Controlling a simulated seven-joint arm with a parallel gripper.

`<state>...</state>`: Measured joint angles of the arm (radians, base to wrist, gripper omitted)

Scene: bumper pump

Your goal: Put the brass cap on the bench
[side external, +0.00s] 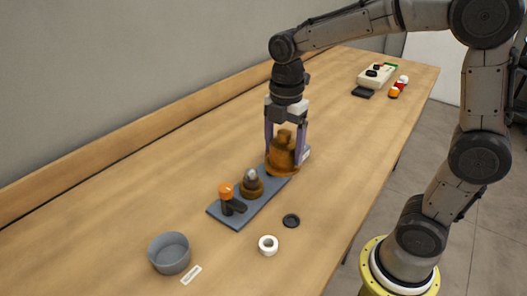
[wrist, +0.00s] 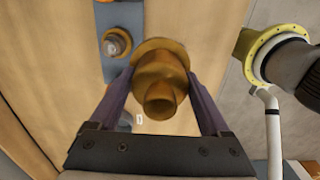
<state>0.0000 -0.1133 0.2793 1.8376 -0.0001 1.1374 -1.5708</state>
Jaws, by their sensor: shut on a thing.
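The brass cap (side external: 282,152) is stepped, with a wide round flange at its lower end. My gripper (side external: 285,158) is shut on it, one finger on each side. In the wrist view the brass cap (wrist: 160,82) sits between the two fingers of my gripper (wrist: 161,76), its narrow end towards the camera. In the side view the cap overlaps the far end of the grey base plate (side external: 222,214); I cannot tell whether it touches anything below. The wooden bench (side external: 345,165) runs beside and beyond the plate.
A brass fitting with a grey top (side external: 251,184) and an orange-knobbed black valve (side external: 228,197) stand on the plate. A grey bowl (side external: 169,253), white ring (side external: 268,245) and black ring (side external: 291,220) lie nearer. A control box (side external: 376,75) stands far back. The bench's middle right is clear.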

